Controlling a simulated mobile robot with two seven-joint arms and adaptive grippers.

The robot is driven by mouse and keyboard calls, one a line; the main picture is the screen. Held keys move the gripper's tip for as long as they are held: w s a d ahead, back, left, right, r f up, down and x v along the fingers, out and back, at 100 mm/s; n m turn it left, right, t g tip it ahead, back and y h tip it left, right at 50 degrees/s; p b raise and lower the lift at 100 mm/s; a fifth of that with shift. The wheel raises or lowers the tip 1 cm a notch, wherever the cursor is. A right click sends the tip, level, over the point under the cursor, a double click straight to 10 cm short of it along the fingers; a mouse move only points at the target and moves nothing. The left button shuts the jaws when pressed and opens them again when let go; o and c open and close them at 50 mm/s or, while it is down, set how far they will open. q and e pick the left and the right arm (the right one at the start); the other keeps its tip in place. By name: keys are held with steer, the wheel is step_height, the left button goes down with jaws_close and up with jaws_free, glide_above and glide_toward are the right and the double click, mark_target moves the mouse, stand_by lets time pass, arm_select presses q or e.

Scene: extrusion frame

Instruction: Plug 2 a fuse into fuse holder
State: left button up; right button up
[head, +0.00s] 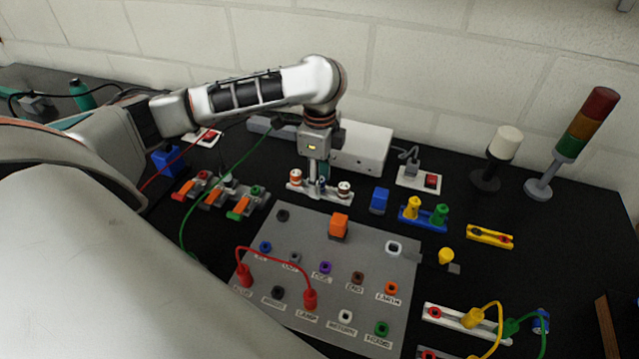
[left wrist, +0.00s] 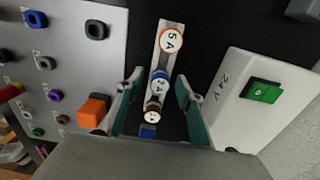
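A light narrow rack (head: 308,190) holds three round-topped fuses in the head view. In the left wrist view the orange-ringed fuse (left wrist: 171,38) reads 5 A, the blue-ringed 2 A fuse (left wrist: 160,80) is in the middle, and a smaller-looking brown-ringed fuse (left wrist: 153,108) is nearest my wrist. My left gripper (head: 319,187) points down over the middle of the rack. Its teal fingers (left wrist: 160,88) are apart, one on each side of the row near the 2 A fuse. I see no grip on a fuse. I cannot tell which fixture is the fuse holder. My right gripper is not in view.
A grey socket panel (head: 310,225) with an orange block (head: 339,226) and a red cable lies in front of the rack. A white box (head: 362,145) stands behind it. Blue, yellow and green parts and a signal tower (head: 583,140) are to the right.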

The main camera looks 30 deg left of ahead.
arm_select(q)
steer(key=shift+c, duration=0.4)
jaws_close()
steer(key=shift+r, duration=0.1)
steer(key=shift+r, duration=2.9)
